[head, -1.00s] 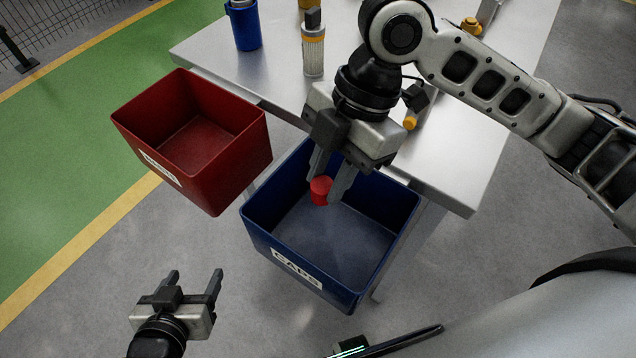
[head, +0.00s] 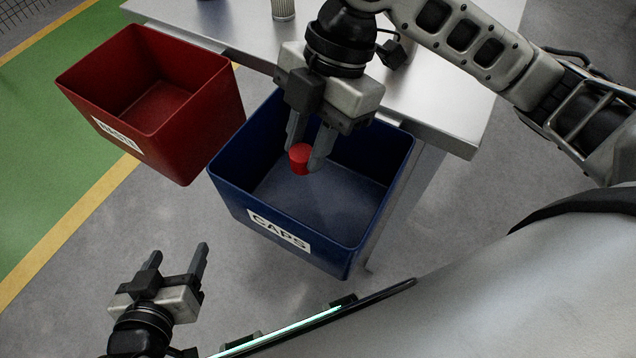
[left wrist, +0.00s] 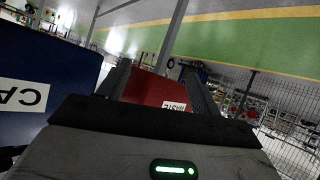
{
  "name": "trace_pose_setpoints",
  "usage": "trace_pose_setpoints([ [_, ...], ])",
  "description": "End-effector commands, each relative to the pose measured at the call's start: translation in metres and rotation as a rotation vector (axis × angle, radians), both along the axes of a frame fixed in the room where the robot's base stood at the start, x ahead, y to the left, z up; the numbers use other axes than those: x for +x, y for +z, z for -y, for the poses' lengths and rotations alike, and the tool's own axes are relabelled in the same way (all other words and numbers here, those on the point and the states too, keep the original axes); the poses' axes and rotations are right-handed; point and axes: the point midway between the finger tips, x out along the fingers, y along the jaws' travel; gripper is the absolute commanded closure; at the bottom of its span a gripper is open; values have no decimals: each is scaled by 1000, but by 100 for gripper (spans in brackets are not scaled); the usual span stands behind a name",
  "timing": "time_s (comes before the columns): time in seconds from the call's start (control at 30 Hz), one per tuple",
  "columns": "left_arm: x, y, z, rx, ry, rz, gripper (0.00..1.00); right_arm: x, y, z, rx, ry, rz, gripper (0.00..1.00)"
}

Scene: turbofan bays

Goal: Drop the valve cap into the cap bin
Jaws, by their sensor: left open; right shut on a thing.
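The red valve cap (head: 300,158) is held between the fingertips of my right gripper (head: 309,158) in the head view. It hangs over the blue cap bin (head: 279,235), which carries a CAPS label. Whether it is above the rim or just inside is hard to tell. The visible bin floor is bare; part of the bin is hidden behind my right gripper. My left gripper (head: 178,262) is open and empty, at the lower left, apart from the bin. The left wrist view shows the blue bin's side (left wrist: 50,80) at its left.
A red bin (head: 190,135) with a label stands left of the blue bin; it also shows in the left wrist view (left wrist: 160,90). A metal table (head: 440,115) is behind the blue bin. Clear floor lies between my left gripper and the bins.

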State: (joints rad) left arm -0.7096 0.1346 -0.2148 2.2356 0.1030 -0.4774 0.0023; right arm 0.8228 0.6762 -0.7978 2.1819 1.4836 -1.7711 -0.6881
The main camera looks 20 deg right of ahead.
Motion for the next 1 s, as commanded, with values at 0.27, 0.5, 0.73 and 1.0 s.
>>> trace_pose_setpoints([
  [0.27,0,0,0,0,-1,0,36,0,0,0,0,0,0,48],
  [0.5,-1,1,0,0,-3,-3,36,1,7,2,0,-1,0,48],
  [0.73,-1,8,0,-2,-2,-9,36,8,48,17,0,-3,5,48],
  [1.0,-2,10,0,0,0,-29,36,18,108,40,0,-3,5,48],
])
